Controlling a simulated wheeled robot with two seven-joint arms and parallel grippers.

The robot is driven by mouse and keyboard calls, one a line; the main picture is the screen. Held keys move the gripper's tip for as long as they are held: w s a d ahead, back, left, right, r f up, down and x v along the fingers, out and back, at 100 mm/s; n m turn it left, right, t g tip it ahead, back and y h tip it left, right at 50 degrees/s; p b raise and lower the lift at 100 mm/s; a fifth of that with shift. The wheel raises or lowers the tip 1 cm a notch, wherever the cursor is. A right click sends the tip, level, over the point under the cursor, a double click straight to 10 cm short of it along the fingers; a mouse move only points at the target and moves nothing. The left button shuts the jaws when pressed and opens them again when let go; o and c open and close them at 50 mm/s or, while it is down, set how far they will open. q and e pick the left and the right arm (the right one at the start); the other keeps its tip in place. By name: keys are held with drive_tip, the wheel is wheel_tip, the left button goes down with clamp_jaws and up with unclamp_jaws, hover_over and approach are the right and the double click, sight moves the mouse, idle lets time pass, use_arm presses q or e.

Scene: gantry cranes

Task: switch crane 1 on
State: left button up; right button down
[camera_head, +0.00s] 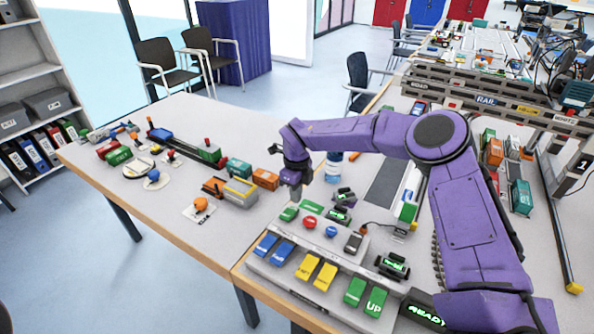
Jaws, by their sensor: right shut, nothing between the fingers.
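My right gripper (296,190) hangs shut and empty, pointing down just above the far left part of the control panel (267,271). A green piece (289,214) lies right below its fingertips; I cannot tell whether they touch. Beside it are a green label (312,208), a red button (309,222), a blue button (331,231) and a dark switch (353,243). Blue, yellow and green keys (376,302) line the front, one reading UP. A display (425,315) reads READY, partly behind my arm. Crane 1 (487,100), with a "1" sign, spans the right table. My left gripper is out of view.
Small dark devices with green screens (394,266) stand right of the panel. Toy trains and wagons (264,179) stand on the left table, with an orange knob (201,204). My purple arm covers much of the right table. The left table's front is clear.

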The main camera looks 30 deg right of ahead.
use_arm(q)
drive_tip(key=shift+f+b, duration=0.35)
drive_tip(key=shift+b, duration=0.7)
use_arm(e)
wheel_tip(320, 180, up, 12)
drive_tip(key=w+d, duration=0.1)
drive_tip(key=d, duration=0.1)
drive_tip(key=shift+f, duration=0.2)
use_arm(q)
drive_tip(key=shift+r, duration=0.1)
use_arm(e)
drive_tip(key=shift+r, duration=0.1)
